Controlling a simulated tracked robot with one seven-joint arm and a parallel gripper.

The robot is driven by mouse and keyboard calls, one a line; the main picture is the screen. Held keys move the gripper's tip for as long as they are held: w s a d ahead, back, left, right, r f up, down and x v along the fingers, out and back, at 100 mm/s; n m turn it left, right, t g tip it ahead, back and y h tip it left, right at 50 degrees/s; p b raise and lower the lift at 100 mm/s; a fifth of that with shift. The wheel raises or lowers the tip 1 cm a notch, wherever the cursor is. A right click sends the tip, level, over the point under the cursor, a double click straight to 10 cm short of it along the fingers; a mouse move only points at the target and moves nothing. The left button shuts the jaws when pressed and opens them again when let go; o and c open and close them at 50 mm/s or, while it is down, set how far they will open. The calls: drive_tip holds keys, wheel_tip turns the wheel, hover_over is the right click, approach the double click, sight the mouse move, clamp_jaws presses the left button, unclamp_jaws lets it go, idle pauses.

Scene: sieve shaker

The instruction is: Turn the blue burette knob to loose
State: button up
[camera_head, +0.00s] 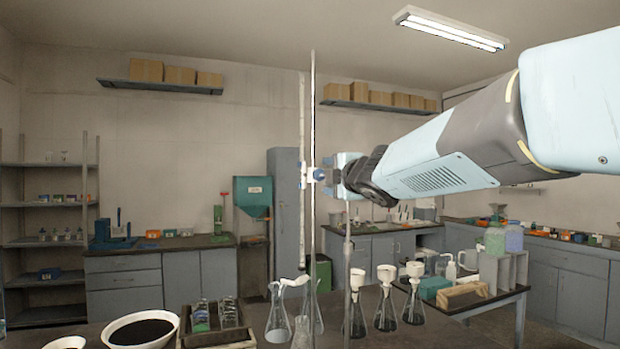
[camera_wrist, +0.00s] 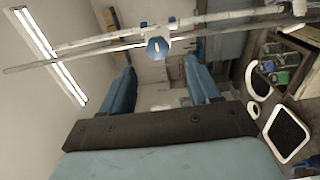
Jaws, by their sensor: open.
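The blue burette knob (camera_head: 319,175) sits on a thin upright burette and stand assembly in the head view. In the wrist view the knob (camera_wrist: 157,47) faces me, with a pale line across its face. The burette tube (camera_head: 302,120) runs beside a stand rod (camera_head: 313,105). My gripper (camera_head: 333,175) points left at the knob's height, very close to it. In the wrist view my gripper (camera_wrist: 160,67) is open, its two blue fingers apart. The knob appears between and beyond the fingertips, and I cannot tell whether they touch it.
Several flasks (camera_head: 355,318) and a second rod (camera_head: 347,270) stand on the dark table below my arm. White bowls (camera_head: 142,330) and a wooden tray (camera_head: 215,338) are at the left. A wooden block (camera_head: 463,294) and bottles (camera_head: 514,238) are at the right.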

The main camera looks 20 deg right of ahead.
drive_tip(key=s, duration=0.8)
idle(0.4)
drive_tip(key=shift+f, duration=0.1)
drive_tip(key=s+a+f+m+g+h, duration=0.1)
drive_tip(key=s+f+m+g+h, duration=0.15)
drive_tip(key=f+m, duration=0.45)
drive_tip(key=s+f+m+g+h, duration=0.1)
drive_tip(key=s+f+m+g, duration=0.3)
drive_tip(key=f+m, duration=0.3)
drive_tip(key=s+a+f+m+g+y, duration=0.1)
drive_tip(key=s+a+f+m+g, duration=0.1)
drive_tip(key=f, duration=0.4)
drive_tip(key=s+a+f+m+g+y, duration=0.2)
drive_tip(key=s+a+f+g, duration=0.2)
drive_tip(key=s+a+f, duration=0.2)
drive_tip(key=shift+s+f, duration=0.15)
drive_tip(key=shift+s, duration=0.1)
